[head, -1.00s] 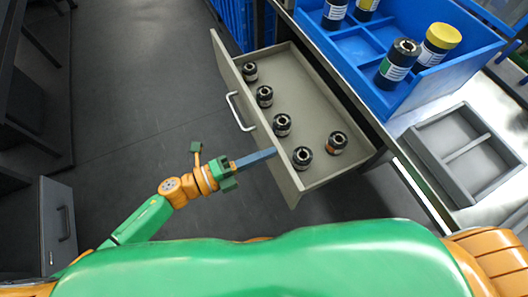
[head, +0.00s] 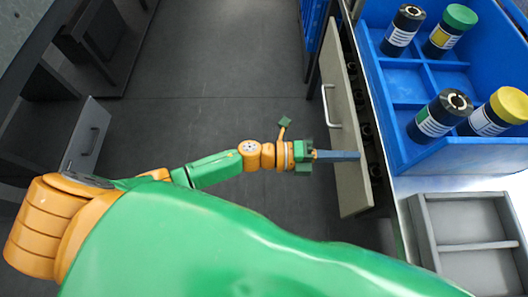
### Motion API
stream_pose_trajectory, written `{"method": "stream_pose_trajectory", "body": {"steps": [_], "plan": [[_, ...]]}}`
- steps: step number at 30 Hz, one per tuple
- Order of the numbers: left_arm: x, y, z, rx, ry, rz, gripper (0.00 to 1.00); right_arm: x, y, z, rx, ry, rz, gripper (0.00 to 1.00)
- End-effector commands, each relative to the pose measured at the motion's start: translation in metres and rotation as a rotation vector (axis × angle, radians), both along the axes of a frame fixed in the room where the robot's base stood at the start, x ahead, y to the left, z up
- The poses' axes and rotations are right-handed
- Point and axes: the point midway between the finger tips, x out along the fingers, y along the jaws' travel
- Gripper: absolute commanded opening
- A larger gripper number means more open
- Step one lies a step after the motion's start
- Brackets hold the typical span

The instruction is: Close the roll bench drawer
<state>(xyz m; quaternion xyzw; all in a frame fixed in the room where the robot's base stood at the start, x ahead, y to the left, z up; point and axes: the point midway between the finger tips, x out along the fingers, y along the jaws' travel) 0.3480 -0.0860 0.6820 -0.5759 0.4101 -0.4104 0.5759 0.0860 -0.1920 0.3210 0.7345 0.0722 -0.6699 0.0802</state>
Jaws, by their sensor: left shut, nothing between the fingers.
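The roll bench drawer (head: 347,165) is open only a little; its grey front panel stands slightly out from the bench. Its white handle (head: 329,107) is on the panel's outer face. Dark rolls (head: 366,132) show in the narrow gap behind the panel. My left gripper (head: 358,156) is shut and empty, its fingers pointing right, with the tips at the panel's near part, below the handle in the picture. Whether the tips press on the panel or lie just over its top edge, I cannot tell. My right gripper is not in view.
A grey two-compartment tray (head: 432,244) lies nearer. Another grey drawer (head: 88,140) stands open at the left. The floor between is clear.

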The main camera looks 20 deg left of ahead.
Motion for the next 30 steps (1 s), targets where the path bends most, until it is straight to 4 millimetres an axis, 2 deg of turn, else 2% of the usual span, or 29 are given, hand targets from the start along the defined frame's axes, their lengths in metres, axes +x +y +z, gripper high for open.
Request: {"method": "stream_pose_trajectory", "body": {"steps": [3, 9, 30], "plan": [[0.005, -0.015, 0.000, -0.002, -0.002, -0.001, 0.00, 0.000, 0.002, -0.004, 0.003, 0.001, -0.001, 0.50], [0.009, -0.028, 0.000, -0.001, 0.001, 0.000, 0.00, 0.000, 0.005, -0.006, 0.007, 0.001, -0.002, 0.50], [0.012, -0.031, 0.003, -0.007, -0.002, 0.000, 0.00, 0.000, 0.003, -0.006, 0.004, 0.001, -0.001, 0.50]]}}
